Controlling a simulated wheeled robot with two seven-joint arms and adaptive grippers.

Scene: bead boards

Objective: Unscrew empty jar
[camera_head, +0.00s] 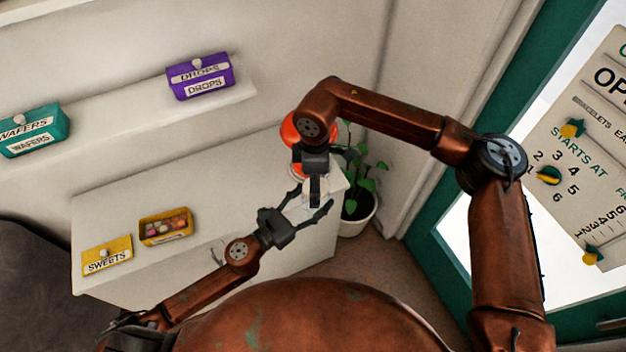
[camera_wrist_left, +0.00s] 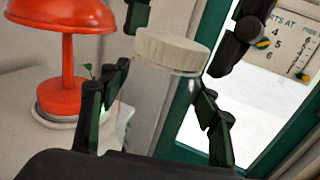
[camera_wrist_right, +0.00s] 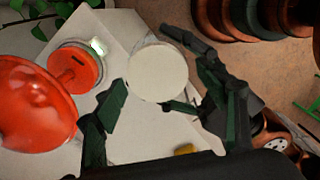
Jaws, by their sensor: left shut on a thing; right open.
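A jar with a round cream lid (camera_wrist_left: 172,50) stands upright between my grippers. Its clear glass body (camera_wrist_left: 165,88) is hard to make out below the lid. My left gripper (camera_head: 311,200) is shut on the jar body from the side; its fingers flank the glass in the left wrist view (camera_wrist_left: 155,105). My right gripper (camera_head: 317,196) is open and points down over the jar. In the left wrist view its dark fingers stand either side of the lid, with visible gaps. In the right wrist view the lid (camera_wrist_right: 157,72) faces the camera between the open fingers.
A red lamp (camera_wrist_left: 62,60) stands close by on the white counter (camera_head: 115,215), partly behind my right arm. A potted plant (camera_head: 358,210) is beside the counter. An open sweets box (camera_head: 167,238) and its yellow lid (camera_head: 107,262) lie at the counter's left.

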